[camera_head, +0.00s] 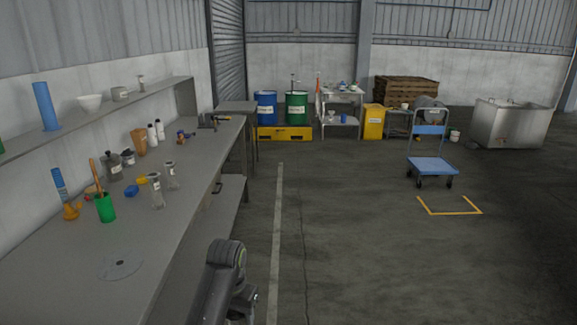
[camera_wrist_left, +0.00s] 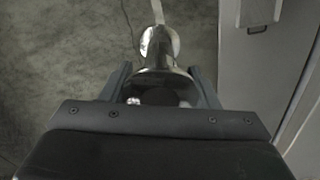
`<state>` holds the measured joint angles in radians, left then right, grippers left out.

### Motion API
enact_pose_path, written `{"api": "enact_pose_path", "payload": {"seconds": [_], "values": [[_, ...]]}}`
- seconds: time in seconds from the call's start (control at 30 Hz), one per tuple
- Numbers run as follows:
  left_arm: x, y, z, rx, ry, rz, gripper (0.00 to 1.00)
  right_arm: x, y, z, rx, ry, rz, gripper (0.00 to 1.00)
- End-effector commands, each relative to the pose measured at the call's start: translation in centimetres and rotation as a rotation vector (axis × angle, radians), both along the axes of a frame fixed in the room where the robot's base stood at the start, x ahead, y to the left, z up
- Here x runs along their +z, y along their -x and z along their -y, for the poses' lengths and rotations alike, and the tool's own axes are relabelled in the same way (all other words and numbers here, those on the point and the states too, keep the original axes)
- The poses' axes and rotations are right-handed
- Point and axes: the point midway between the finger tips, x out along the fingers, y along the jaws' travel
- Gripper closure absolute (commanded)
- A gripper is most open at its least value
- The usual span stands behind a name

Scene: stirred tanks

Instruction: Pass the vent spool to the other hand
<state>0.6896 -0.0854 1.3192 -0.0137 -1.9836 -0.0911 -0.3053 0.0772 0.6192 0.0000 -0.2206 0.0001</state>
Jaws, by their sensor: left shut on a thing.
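The vent spool (camera_wrist_left: 162,80) is a shiny metal piece with a wide round flange, seen in the left wrist view. My left gripper (camera_wrist_left: 160,68) is shut on it, with one dark finger on each side of its body. The spool's near end is partly hidden by the gripper's body. In the head view a dark link of my arm (camera_head: 222,280) shows at the bottom, beside the bench's edge; the spool cannot be made out there. My right gripper is in neither view.
A long grey bench (camera_head: 190,185) with bottles, a green cup (camera_head: 105,207) and small parts runs along the left. Open floor (camera_head: 350,240) lies to the right. A blue trolley (camera_head: 432,165), drums and a steel tank (camera_head: 508,123) stand farther back.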

Motion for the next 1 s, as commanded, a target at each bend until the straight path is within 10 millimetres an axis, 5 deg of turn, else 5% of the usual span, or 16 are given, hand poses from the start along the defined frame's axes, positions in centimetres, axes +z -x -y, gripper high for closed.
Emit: {"api": "enact_pose_path", "payload": {"seconds": [0.33, 1.0], "values": [[0.07, -0.03, 0.03, 0.0, 0.0, 0.001, 0.77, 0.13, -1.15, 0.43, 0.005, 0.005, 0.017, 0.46], [-0.53, -0.35, 0.81, -0.001, 0.001, 0.0, 0.77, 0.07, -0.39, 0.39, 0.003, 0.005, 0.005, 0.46]]}}
